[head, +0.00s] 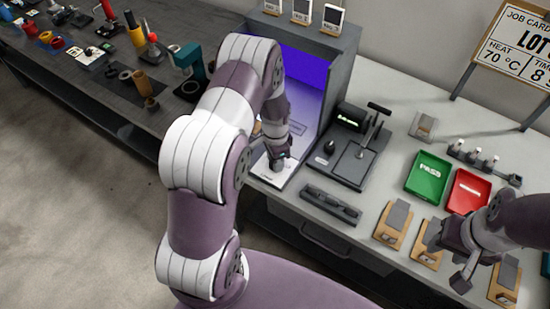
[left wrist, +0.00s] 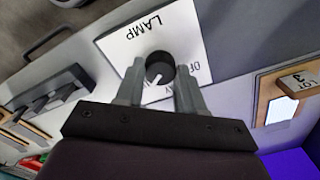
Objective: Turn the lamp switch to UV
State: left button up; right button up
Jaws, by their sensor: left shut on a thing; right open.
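The lamp switch is a dark round knob (left wrist: 160,66) on a white plate (left wrist: 133,44) marked LAMP. My left gripper (left wrist: 160,78) has one finger on each side of the knob and is shut on it. A white pointer mark on the knob aims toward the lower left in the left wrist view. Part of a label starting with O shows beside the right finger; the other lettering is mostly hidden. In the head view my left gripper (head: 278,160) is at the front of the violet-lit booth. My right gripper (head: 464,272) is open and empty above the bench's right side.
The grey booth (head: 338,75) stands behind the left gripper. A press-like device (head: 352,150), a green tray (head: 429,174), a red tray (head: 466,192) and several wooden holders (head: 393,225) lie to the right. A dark bench (head: 100,80) with tools is at left.

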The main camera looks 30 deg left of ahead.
pick_arm(q)
jog(key=shift+w+r+m, duration=0.1)
jog(key=shift+m, duration=0.4)
jog(key=o, duration=1)
jog(key=shift+o, duration=0.2)
notch_tip(320, 180, up, 13)
jog(key=b, duration=0.1)
jog(key=shift+f, duration=0.2)
